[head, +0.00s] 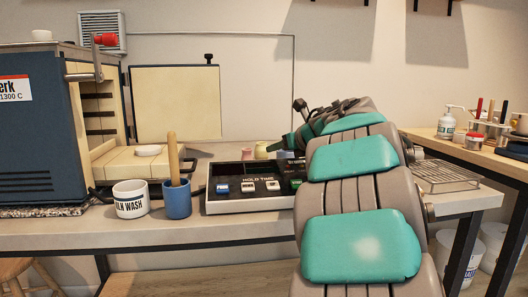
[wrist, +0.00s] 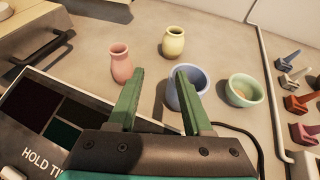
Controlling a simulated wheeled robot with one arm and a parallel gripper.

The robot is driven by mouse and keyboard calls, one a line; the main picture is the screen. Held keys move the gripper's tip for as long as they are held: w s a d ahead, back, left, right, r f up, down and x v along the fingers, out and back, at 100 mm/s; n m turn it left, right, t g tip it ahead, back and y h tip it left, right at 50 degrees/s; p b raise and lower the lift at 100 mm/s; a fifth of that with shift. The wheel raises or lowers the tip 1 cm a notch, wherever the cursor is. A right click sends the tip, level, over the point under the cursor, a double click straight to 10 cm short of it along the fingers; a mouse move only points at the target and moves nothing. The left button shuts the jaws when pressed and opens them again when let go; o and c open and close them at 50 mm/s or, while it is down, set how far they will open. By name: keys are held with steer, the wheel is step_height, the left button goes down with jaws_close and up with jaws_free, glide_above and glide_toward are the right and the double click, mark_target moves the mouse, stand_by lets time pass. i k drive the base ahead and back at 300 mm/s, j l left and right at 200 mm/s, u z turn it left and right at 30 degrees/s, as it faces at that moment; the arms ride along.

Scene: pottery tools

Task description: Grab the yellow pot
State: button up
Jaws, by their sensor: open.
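The yellow pot (wrist: 174,42) stands upright on the table in the wrist view, ahead of my gripper (wrist: 160,80). It also shows small in the head view (head: 261,151), left of my arm. My gripper's green fingers are spread, with nothing between their tips but table surface. The yellow pot is beyond the fingertips and apart from them. In the head view my arm hides most of the gripper.
A pink vase (wrist: 121,63) stands left of the yellow pot. A blue pot (wrist: 190,92) is partly behind the right finger, with a pale green bowl (wrist: 244,90) to its right. The control box (wrist: 50,118) lies at lower left; a cable runs at right.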

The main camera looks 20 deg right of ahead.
mark_target(260, 153)
steer(key=i+j+z, duration=0.35)
steer(key=j, duration=0.25)
steer(key=i+j+z, duration=0.2)
steer(key=j, duration=0.2)
